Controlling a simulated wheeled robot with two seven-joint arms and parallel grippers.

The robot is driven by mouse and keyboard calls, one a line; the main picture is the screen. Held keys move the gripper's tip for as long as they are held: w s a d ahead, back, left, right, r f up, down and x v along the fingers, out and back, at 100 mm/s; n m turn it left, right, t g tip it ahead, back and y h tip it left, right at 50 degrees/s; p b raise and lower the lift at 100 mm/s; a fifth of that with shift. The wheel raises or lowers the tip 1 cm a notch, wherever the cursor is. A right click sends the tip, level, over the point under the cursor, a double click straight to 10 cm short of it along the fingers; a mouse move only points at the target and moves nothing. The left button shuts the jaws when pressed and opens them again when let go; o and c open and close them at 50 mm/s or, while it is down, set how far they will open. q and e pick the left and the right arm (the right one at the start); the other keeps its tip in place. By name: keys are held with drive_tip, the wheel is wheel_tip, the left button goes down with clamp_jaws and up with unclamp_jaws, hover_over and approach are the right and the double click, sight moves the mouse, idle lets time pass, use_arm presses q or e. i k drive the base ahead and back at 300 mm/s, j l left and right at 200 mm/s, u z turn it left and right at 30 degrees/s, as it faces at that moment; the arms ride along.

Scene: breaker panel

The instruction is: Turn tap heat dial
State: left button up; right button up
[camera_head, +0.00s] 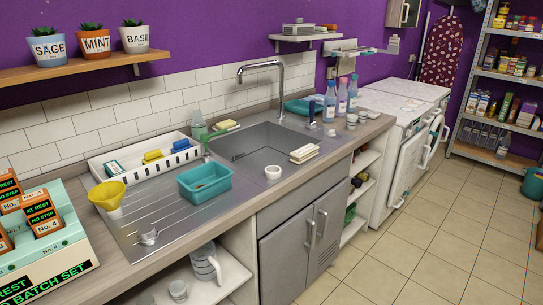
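A chrome tap (279,85) with a high curved spout rises behind the steel sink basin (250,143), its outlet over the basin. A small dark upright item (312,110) stands at the basin's back right corner; I cannot tell if it is a tap control. No heat dial can be clearly made out, and its setting cannot be read. Neither of my grippers shows in this view.
A teal tub (205,181), a yellow funnel (107,194) and a white dish rack (145,158) are on the left drainer. Bottles (341,97) stand right of the sink. A grey wall box (404,12) hangs at the back. The tiled floor (415,230) at right is clear.

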sight(331, 133)
drive_tip(key=i+l, duration=0.45)
drive_tip(key=i+l+z, duration=0.1)
drive_tip(key=i+l, duration=0.4)
drive_tip(key=i, duration=0.15)
drive_tip(key=i+l+z, duration=0.1)
drive_tip(key=i+l, duration=0.3)
drive_tip(key=i, duration=0.2)
drive_tip(key=i+l, duration=0.4)
drive_tip(key=i, duration=0.15)
